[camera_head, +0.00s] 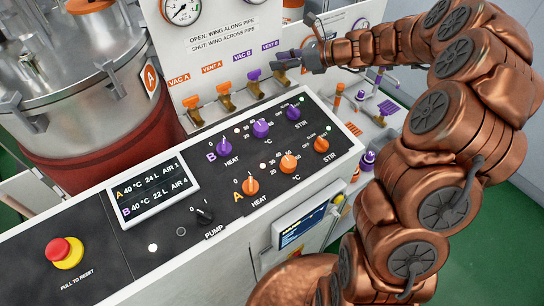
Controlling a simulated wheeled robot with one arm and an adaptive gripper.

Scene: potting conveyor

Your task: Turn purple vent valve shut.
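The purple vent valve, labelled VENT B, is the rightmost of the row on the white panel (235,50). Its brass body (282,78) shows below my gripper, while its wing is mostly hidden by the fingers. My gripper (284,59) reaches in from the right with its dark fingertips at this valve. I cannot tell whether the fingers are closed on the wing, or which way the wing points. The purple VAC B valve (254,75) stands just left. Further left are the orange VENT A valve (224,88) and orange VAC A valve (191,102).
The sign (222,36) reads open with wing along pipe, shut with wing across. Below is a black control panel (205,170) with purple and orange knobs. A steel tank (70,80) stands left, a gauge (182,10) above. A red stop button (62,250) is front left.

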